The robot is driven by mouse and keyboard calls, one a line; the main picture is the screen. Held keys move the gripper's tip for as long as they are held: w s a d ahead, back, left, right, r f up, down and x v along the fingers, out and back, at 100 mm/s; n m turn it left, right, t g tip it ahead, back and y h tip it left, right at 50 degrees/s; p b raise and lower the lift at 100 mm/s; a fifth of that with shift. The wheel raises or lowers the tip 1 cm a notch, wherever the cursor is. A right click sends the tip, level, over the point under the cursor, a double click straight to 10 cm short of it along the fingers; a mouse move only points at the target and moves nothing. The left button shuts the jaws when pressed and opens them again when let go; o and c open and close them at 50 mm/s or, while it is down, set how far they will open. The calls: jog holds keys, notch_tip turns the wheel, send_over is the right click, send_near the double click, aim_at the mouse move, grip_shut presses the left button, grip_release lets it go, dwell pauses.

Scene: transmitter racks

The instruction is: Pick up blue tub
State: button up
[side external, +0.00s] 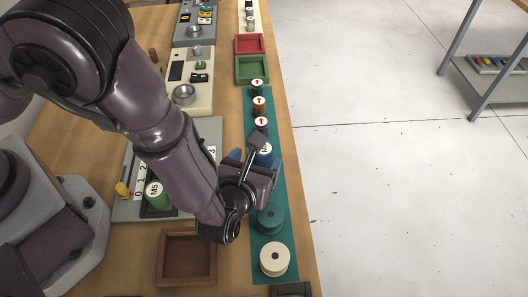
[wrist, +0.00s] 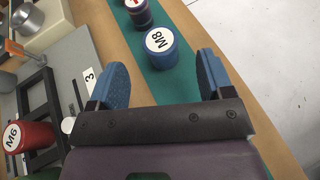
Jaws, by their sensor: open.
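The blue tub (side external: 264,157) is a short blue cylinder with a white top labelled M8. It stands upright on the green mat (side external: 284,198) and also shows in the wrist view (wrist: 163,55), beyond the fingertips and roughly centred between them. My gripper (side external: 248,148) is over the mat beside the tub. In the wrist view my gripper (wrist: 163,78) has its two blue-padded fingers spread wide, with nothing between them. The arm and gripper hide part of the tub's lower side in the side view.
In line on the mat are several small arrow-topped cylinders (side external: 259,104), a teal spool (side external: 271,219) and a cream spool (side external: 274,259). A green M5 tub (side external: 157,194) and a red M6 tub (wrist: 28,136) stand on the left panel. A brown tray (side external: 187,257) is empty.

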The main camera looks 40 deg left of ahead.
aim_at(262, 152)
jog(key=shift+x, duration=2.95)
jog(key=c, duration=1.1)
